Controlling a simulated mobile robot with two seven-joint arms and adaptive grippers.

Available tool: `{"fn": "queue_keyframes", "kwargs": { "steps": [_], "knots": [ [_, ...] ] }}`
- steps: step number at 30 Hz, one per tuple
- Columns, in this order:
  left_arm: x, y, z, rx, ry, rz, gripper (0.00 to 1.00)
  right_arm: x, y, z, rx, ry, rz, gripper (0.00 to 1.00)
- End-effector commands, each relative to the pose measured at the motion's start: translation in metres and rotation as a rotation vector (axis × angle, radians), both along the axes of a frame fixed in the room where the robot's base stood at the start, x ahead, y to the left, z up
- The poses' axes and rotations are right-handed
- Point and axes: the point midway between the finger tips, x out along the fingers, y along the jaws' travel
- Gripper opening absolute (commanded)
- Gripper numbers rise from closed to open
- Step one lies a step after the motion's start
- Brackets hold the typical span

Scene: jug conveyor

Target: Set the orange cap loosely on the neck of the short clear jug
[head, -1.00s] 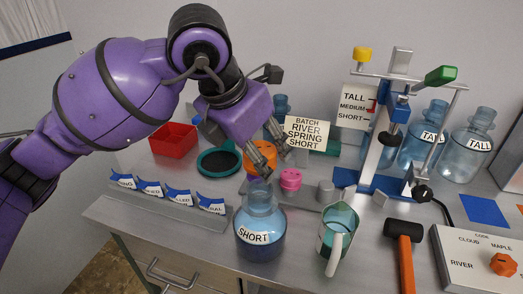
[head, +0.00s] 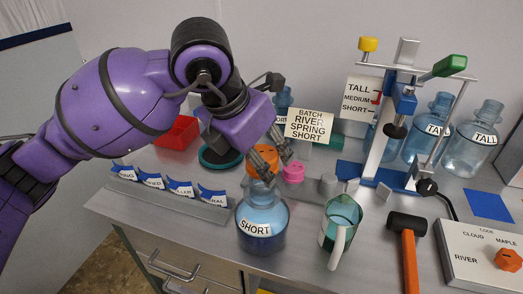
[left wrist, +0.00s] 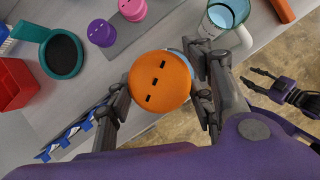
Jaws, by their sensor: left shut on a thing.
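The short clear jug (head: 262,220), labelled SHORT and holding blue liquid, stands upright near the bench's front. My left gripper (head: 266,158) is shut on the orange cap (head: 262,168), directly above the jug's neck. In the left wrist view the left gripper's fingers (left wrist: 163,98) stand on both sides of the round orange cap (left wrist: 160,80), whose slotted top faces the camera. The cap hides most of the jug; I cannot tell whether it touches the neck. My right gripper (left wrist: 262,82) shows at the right of the wrist view, open and empty.
A clear pitcher (head: 341,225) stands close right of the jug, then a hammer (head: 408,240). Pink caps (head: 293,173) sit just behind; a purple cap (left wrist: 101,33) shows beside them. A label rack (head: 170,190) lies left. A press frame (head: 395,130) and tall jugs (head: 474,140) stand behind.

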Motion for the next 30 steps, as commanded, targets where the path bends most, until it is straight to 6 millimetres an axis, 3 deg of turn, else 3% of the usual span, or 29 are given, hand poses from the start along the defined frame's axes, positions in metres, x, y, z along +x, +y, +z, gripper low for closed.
{"fn": "queue_keyframes", "kwargs": {
  "steps": [30],
  "knots": [
    [0.0, 0.0, -0.047, 0.0, 0.001, 0.0, 0.38, -0.003, -0.003, -0.014, -0.009, 0.006, 0.003, 0.4]
  ]
}}
